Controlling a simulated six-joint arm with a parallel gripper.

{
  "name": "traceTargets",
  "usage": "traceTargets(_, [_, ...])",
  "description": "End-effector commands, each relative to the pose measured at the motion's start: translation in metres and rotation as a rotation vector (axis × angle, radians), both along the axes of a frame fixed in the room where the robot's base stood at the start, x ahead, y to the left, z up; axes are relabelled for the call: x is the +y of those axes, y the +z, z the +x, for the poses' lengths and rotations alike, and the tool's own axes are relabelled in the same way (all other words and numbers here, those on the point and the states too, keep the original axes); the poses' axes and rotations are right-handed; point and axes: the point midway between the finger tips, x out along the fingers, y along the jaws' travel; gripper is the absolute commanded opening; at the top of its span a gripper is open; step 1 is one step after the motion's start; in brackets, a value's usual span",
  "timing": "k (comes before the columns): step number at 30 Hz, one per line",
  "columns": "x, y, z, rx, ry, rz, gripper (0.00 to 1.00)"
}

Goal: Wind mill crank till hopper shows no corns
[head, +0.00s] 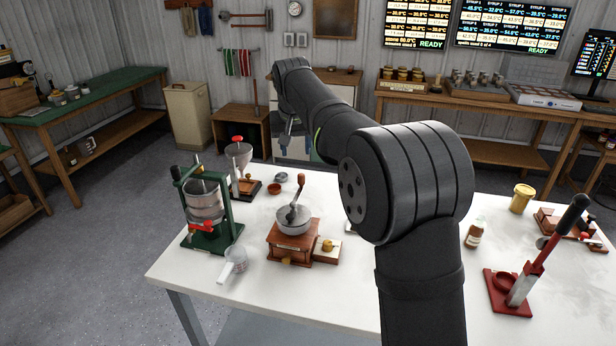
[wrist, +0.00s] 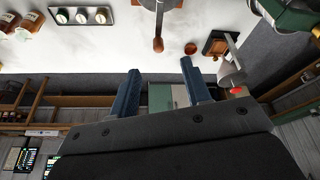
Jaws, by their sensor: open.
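The mill (head: 292,244) is a brown wooden box with a grey metal hopper bowl (head: 295,222) on top, standing on the white table. Its crank (head: 292,212) rises from the bowl and ends in an upright brown knob (head: 300,182). Whether corns lie in the hopper is too small to tell. A small drawer (head: 327,249) sticks out at the mill's right side. In the wrist view, the crank knob (wrist: 158,44) shows at the top, beyond my fingertips. My gripper (wrist: 160,67) is open and empty, apart from the knob.
A second grinder with a grey funnel (head: 238,155) stands behind left. A small reddish bowl (head: 274,189) lies behind. A red lever tool (head: 512,290) stands at far right.

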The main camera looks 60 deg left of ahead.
Motion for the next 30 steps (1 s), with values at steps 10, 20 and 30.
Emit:
traceTargets(10, [0.007, 0.003, 0.051, 0.029, 0.400, 0.045, 0.44])
traceTargets(20, [0.016, -0.015, 0.056, 0.026, 0.457, 0.055, 0.44])
traceTargets(30, [0.043, -0.083, 0.056, 0.025, 0.457, 0.053, 0.44])
